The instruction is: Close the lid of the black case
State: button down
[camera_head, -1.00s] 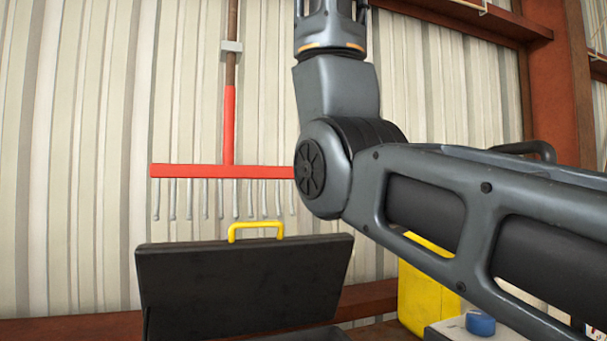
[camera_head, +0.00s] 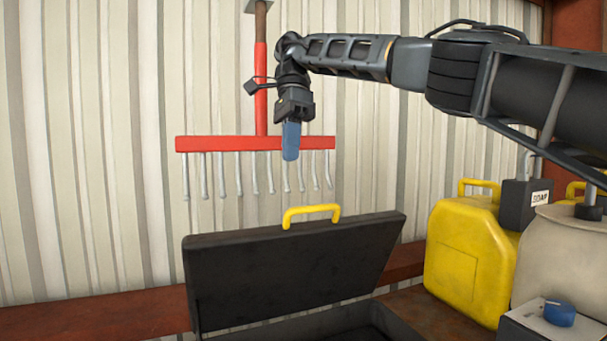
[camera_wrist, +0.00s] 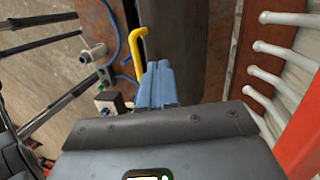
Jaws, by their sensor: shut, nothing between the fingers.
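The black case (camera_head: 300,272) stands open at the bottom of the head view, its lid raised and leaning back toward the wall. A yellow handle (camera_head: 311,214) sits on the lid's top edge. The case's base (camera_head: 375,322) shows only in part at the bottom edge. My gripper (camera_head: 291,152) points down above the lid, apart from the handle, with its blue fingers together and empty. In the wrist view the blue fingers (camera_wrist: 158,75) are side by side, and the yellow handle (camera_wrist: 138,55) shows just beyond them, beside the dark lid (camera_wrist: 175,35).
A red rake (camera_head: 235,144) hangs on the corrugated wall behind my gripper. A yellow canister (camera_head: 465,262), a beige container (camera_head: 560,258) and a box with a blue knob (camera_head: 560,312) stand right of the case. The space left of the case is free.

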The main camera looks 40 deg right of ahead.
aim_at(330, 209)
jog(key=d+f+h, duration=0.1)
jog(key=d+h, duration=0.1)
jog(key=d, duration=0.5)
jog(key=s+f, duration=0.1)
jog(key=f, duration=0.5)
jog(key=s+f, duration=0.1)
jog(key=f, duration=0.2)
jog(key=shift+s+a+f, duration=0.25)
jog(key=shift+s, duration=0.05)
jog(key=shift+s+a+f+p, duration=0.3)
jog(key=shift+s+f+p, duration=0.15)
jog(key=shift+s, duration=0.3)
jog(key=shift+s+a+f, duration=0.25)
jog(key=shift+s, duration=0.2)
jog(key=shift+s+a+f, duration=0.2)
jog(key=shift+s+f, duration=0.05)
jog(key=shift+s, duration=0.2)
